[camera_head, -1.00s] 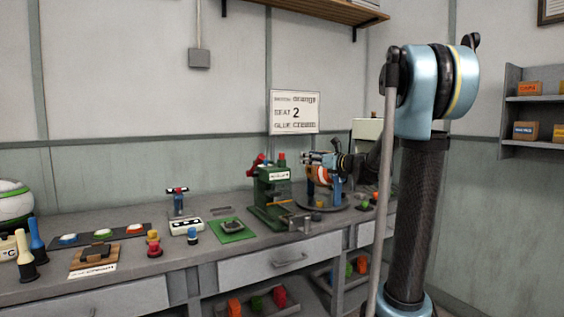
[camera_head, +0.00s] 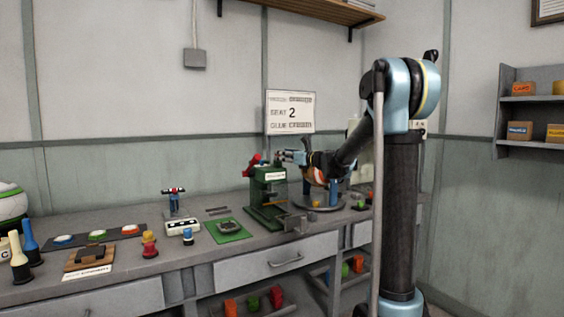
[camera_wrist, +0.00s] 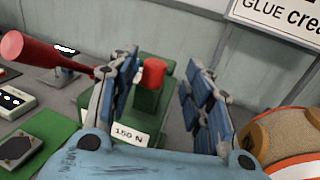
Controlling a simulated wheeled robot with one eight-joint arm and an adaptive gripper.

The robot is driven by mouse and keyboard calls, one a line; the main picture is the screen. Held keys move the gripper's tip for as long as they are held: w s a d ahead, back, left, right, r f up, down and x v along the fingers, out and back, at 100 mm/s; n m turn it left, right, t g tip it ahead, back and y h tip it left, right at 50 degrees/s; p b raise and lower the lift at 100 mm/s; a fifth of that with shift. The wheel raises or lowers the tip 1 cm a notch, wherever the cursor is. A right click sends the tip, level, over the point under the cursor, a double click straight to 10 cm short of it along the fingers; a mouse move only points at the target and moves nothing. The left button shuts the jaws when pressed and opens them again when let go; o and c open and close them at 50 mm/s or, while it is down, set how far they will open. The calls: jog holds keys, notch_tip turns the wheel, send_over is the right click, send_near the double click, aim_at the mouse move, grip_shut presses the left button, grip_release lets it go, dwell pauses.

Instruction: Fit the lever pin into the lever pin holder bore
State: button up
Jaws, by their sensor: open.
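The green press (camera_head: 266,192) stands on the bench, with a "150 N" label (camera_wrist: 130,133) on it in the wrist view. A red cap or pin head (camera_wrist: 153,72) stands upright on top of the press. A red lever (camera_wrist: 45,52) slants out on its left, and red also shows there in the head view (camera_head: 252,166). I cannot tell which red part is the lever pin, and no bore is visible. My gripper (camera_wrist: 157,78) is open and empty; its blue-padded fingers appear on either side of the red cap, apart from it. It also shows beside the press top in the head view (camera_head: 284,156).
An orange and cream ball (camera_wrist: 285,138) sits close to my right finger, on a round stand with blue posts (camera_head: 335,190). A green plate with a dark block (camera_head: 229,230) and a white box (camera_head: 183,228) lie left of the press. A wall sign (camera_head: 290,112) hangs behind.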

jog(key=x, duration=0.4)
jog(key=shift+a, duration=0.3)
jog(key=shift+c, duration=0.6)
grip_shut()
